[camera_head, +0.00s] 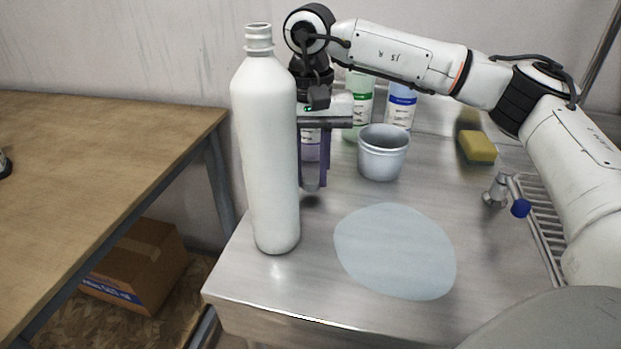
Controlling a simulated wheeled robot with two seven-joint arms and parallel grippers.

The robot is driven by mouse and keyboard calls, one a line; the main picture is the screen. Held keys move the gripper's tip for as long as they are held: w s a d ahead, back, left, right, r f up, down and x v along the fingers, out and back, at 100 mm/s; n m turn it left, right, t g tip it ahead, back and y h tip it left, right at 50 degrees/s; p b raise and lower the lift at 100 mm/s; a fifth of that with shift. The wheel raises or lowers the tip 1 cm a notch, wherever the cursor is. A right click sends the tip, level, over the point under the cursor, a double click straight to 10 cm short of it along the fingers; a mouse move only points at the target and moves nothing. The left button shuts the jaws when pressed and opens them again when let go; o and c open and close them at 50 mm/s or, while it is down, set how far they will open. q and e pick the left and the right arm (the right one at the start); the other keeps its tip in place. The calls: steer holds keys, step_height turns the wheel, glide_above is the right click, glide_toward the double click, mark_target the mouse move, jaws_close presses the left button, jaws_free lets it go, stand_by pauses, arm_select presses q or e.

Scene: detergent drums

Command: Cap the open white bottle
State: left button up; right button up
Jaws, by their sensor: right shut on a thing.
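The white bottle (266,150) stands upright on the left part of the metal counter. Its threaded neck is bare and no cap shows on it. My right gripper (312,186) points down just behind and to the right of the bottle, partly hidden by it. Its dark purple fingers are shut on a narrow grey thing with a purple-and-white label (311,150), which looks like a small bottle. Much of that thing is hidden by the fingers and the white bottle. No loose cap is visible. My left gripper is not in view.
A grey cup (382,153), a green-labelled bottle (361,95) and a blue-labelled bottle (401,100) stand behind. A pale flat patch (395,250) covers the counter front. A wooden table (90,170) is left.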

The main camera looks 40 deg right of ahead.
mark_target(310, 179)
step_height(310, 179, up, 8)
steer(key=shift+r+p, duration=0.15)
steer(key=shift+p, duration=0.2)
